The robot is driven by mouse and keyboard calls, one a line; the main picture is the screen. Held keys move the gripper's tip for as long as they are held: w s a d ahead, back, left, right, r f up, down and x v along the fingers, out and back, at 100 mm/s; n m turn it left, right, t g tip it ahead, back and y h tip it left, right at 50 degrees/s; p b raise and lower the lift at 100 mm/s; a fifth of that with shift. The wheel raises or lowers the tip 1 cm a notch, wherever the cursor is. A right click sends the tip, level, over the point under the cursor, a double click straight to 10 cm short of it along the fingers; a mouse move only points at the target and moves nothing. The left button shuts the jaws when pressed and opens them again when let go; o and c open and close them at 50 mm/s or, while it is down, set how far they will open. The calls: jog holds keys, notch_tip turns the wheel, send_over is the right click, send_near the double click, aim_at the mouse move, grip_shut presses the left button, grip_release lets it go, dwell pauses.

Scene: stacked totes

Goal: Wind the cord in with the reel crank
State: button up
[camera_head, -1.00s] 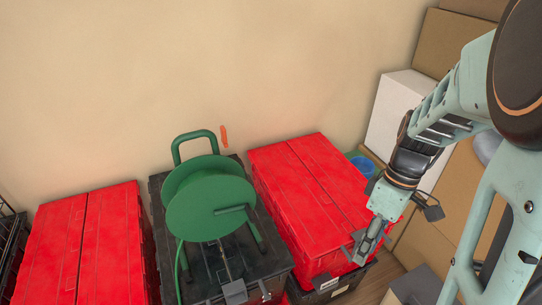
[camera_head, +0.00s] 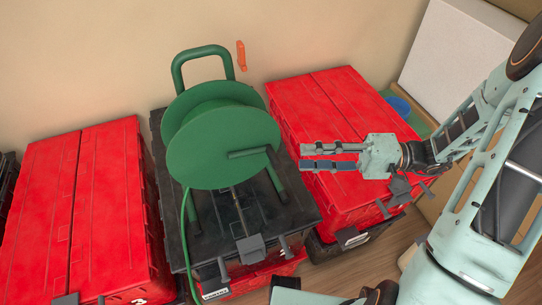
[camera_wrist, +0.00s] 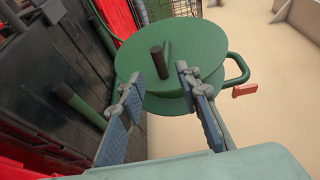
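The green reel (camera_head: 215,150) stands in its tube frame (camera_head: 190,56) on a black tote (camera_head: 300,208). Its crank handle (camera_head: 250,153) sticks out from the drum's front face, toward the right. A green cord (camera_head: 187,245) hangs down from the reel's left side over the tote's front. My gripper (camera_head: 303,157) is open and empty, right of the handle, with its fingers pointing left toward it. In the wrist view the dark handle (camera_wrist: 159,62) shows in the gap between the open fingertips, ahead of them. The gripper looks apart from the handle.
Red totes stand left (camera_head: 85,200) and right (camera_head: 330,95) of the black tote. An orange piece (camera_head: 241,56) shows beside the frame's top, near the wall. A blue container (camera_head: 398,106) and a white box (camera_head: 455,60) are at the back right. Space above the totes is free.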

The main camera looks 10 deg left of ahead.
aim_at(273, 156)
jog(key=a, duration=0.3)
jog(key=s+a, duration=0.1)
jog(key=a, duration=0.1)
jog(key=a+b, duration=0.1)
jog(key=a, duration=0.2)
jog(key=shift+s+a+f, duration=0.2)
jog(key=shift+s+a, duration=0.1)
jog(key=shift+s, duration=0.05)
grip_shut()
